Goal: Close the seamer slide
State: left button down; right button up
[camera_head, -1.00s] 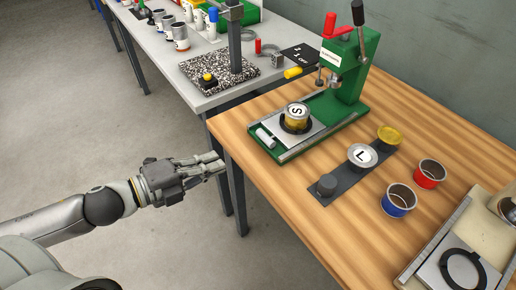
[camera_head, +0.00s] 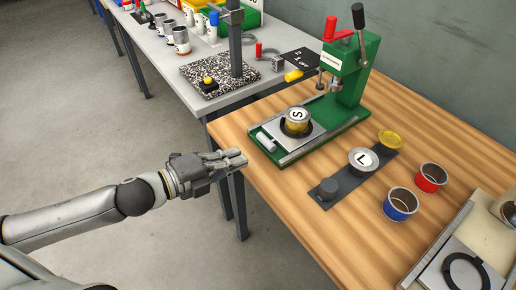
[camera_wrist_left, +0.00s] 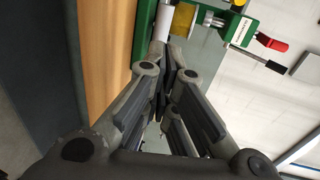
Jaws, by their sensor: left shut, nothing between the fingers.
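The green seamer (camera_head: 346,75) stands on the wooden table, with a red lever and a black-knobbed lever on top. Its slide is a metal plate (camera_head: 311,136) pulled out toward the front left of the green base, away from under the press head. A can with a lid marked S (camera_head: 297,120) sits in the dark ring on the slide. A pale cylindrical handle (camera_head: 265,141) is at the slide's front end. My left gripper (camera_head: 243,158) is shut and empty, just left of that handle and apart from it. In the left wrist view the shut fingers (camera_wrist_left: 168,75) point toward the green base. My right gripper is not in view.
A dark strip (camera_head: 332,200) holds a lid marked L (camera_head: 362,160), a yellow disc (camera_head: 389,139) and a dark knob. A blue can (camera_head: 400,204) and a red can (camera_head: 431,177) stand right. A grey table (camera_head: 222,96) with a speckled stand adjoins behind.

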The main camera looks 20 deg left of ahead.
aim_at(294, 132)
pick_arm(q)
jog(key=shift+p+x, duration=0.6)
jog(key=shift+x, duration=2.95)
jog(key=shift+w+d+r+p, duration=0.15)
jog(key=shift+w+d+p, duration=0.15)
jog(key=shift+w+p, duration=0.1)
jog(key=x, duration=0.2)
jog(key=r+p+x, duration=0.1)
jog(key=x, duration=0.1)
jog(key=p+x, duration=0.1)
jog(key=x, duration=0.2)
jog(key=shift+w+r, duration=0.1)
jog(key=shift+w+d, duration=0.35)
